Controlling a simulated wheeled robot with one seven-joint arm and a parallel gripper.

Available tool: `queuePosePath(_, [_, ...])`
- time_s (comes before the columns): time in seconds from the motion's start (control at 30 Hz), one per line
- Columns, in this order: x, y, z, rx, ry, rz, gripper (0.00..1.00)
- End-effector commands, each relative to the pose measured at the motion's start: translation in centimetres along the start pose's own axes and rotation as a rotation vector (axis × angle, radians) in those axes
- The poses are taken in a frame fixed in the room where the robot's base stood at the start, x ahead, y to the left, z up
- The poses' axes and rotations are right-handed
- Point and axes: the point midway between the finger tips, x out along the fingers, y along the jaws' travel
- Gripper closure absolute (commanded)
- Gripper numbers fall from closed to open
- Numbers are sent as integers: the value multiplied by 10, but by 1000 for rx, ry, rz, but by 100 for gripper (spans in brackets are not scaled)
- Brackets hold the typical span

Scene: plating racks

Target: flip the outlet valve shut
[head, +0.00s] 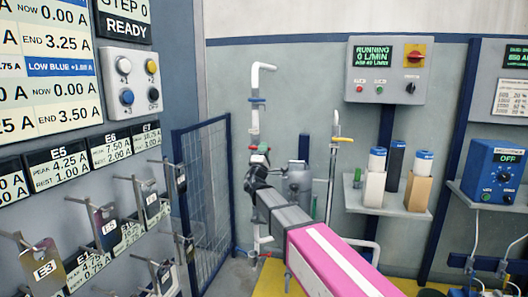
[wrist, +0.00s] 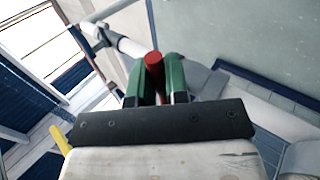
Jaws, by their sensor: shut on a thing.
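A white vertical pipe (head: 255,82) with a bent top stands against the back wall in the head view. My gripper (head: 260,152) is at the pipe's lower half. In the wrist view the green fingers of my gripper (wrist: 155,72) are shut around a red valve handle (wrist: 153,62), seen nearly end-on.
A control panel (head: 388,72) reads RUNNING, 0 L/MIN. A blue mesh fence (head: 208,170) is to the left. A shelf (head: 400,210) holds blue-topped cylinders.

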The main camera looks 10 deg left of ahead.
Motion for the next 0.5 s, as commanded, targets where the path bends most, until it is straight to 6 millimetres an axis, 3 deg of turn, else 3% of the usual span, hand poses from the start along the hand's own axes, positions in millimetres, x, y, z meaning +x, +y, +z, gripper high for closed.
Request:
queuePosePath(0.37, [0,0,-2,-7,8,0,100])
queuePosePath(0.4, [0,0,-2,-7,8,0,82])
queuePosePath(0.47, [0,0,-2,-7,8,0,62])
queuePosePath(0.5, [0,0,-1,-6,7,0,59])
